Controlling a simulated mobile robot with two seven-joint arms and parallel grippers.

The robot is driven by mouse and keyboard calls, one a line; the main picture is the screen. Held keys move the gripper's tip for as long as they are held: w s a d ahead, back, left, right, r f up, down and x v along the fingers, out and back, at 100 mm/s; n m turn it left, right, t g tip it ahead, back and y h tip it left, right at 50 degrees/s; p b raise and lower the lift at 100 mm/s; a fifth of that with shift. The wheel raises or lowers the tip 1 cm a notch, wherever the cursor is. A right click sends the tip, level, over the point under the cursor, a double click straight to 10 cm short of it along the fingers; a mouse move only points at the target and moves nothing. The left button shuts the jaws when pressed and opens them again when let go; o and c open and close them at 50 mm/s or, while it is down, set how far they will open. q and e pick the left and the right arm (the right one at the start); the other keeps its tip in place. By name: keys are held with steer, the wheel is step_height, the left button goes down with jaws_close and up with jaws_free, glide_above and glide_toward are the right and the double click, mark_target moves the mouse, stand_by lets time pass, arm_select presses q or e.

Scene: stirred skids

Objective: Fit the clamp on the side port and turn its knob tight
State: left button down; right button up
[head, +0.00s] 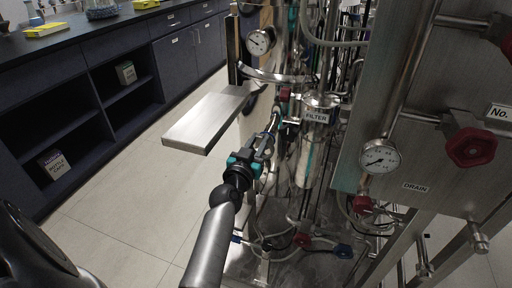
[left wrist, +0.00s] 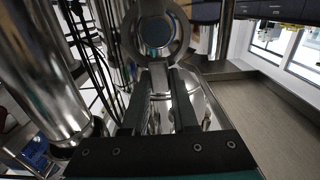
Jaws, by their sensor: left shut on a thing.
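My left gripper (head: 268,138) reaches in among the steel pipes beside the filter housing (head: 317,108). In the left wrist view its two dark fingers (left wrist: 159,88) are shut on the clamp. The clamp (left wrist: 158,76) shows as bright metal between the fingertips, with a round steel ring (left wrist: 181,40) beyond. A dark bluish disc fills the ring's middle. I cannot tell whether the ring is all clamp or partly the side port, nor whether they touch. In the head view the clamp is small near the fingertips. The knob is not clearly visible. My right gripper is not in view.
A steel panel with a gauge (head: 380,157) and red knob (head: 471,147) stands at the right. Another gauge (head: 261,41) is above my gripper. A flat metal shelf (head: 206,118) juts out left of it. Hoses crowd the skid. The floor (head: 135,195) at left is clear.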

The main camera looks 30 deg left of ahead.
mark_target(264, 132)
arm_select(q)
steer(key=shift+w, duration=0.2)
stand_by(0.6)
steer(key=shift+x, duration=1)
steer(key=shift+w, duration=0.1)
steer(key=shift+b+x, duration=0.6)
steer(key=shift+x, duration=0.6)
stand_by(0.7)
stand_by(0.4)
steer(key=shift+c, duration=1.4)
jaws_free()
